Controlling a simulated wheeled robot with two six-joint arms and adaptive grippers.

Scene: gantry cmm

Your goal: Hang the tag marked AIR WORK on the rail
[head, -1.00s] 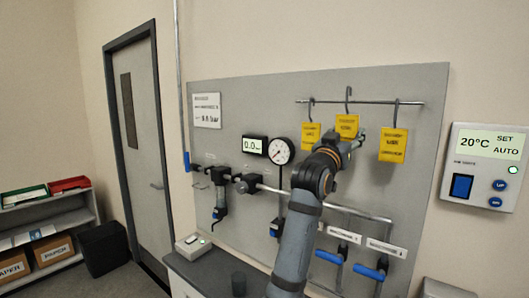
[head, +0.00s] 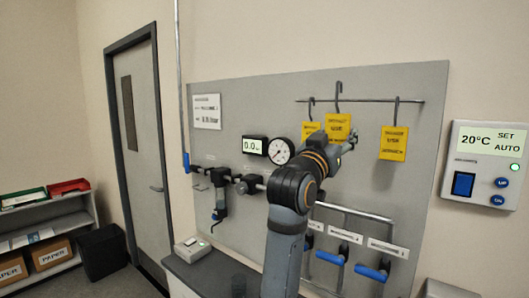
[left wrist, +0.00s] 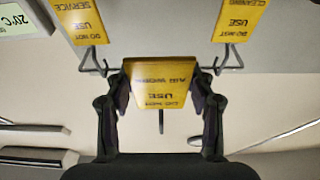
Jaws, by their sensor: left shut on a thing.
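My left gripper (head: 343,150) is shut on the yellow AIR WORK tag (head: 338,125), with a finger at each side edge. In the left wrist view the tag (left wrist: 160,85) appears upside down between the fingers (left wrist: 160,100). Its dark hook (head: 338,92) points up and rises above the rail (head: 370,101) in the head view. I cannot tell whether the hook is over the rail or in front of it. The SERVICE tag (left wrist: 80,20) hangs on the rail, right of the held tag in the head view (head: 393,143). The CLEANING tag (left wrist: 240,20) hangs at its left, partly hidden.
The rail is fixed on a grey panel (head: 230,110). Below are a round gauge (head: 280,151), a digital display (head: 254,146), pipes and blue-handled valves (head: 372,272). A thermostat (head: 485,165) is on the wall at right. Bare rail shows between the held and SERVICE tags.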

